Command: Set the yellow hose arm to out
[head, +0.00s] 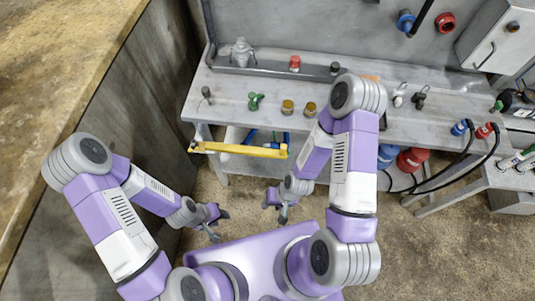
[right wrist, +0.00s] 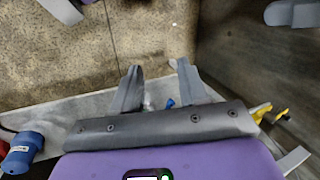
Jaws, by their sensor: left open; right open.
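The yellow hose arm (head: 240,149) is a long bar along the front edge of the grey workbench, at the left part of the bench in the head view. It lies roughly parallel to that edge. A small yellow piece, probably part of it, shows at the right of the right wrist view (right wrist: 263,113). My right gripper (head: 276,210) is open and empty, below and to the right of the hose arm, apart from it. Its spread fingers show in the right wrist view (right wrist: 156,80). My left gripper (head: 217,226) is open and empty, further below the hose arm.
The grey workbench (head: 225,92) carries several small fittings, including a green one (head: 255,101) and a red one (head: 295,63). Red (head: 411,160) and blue containers stand under it. A wooden-topped counter (head: 60,70) bounds the left. Floor is free between bench and my base.

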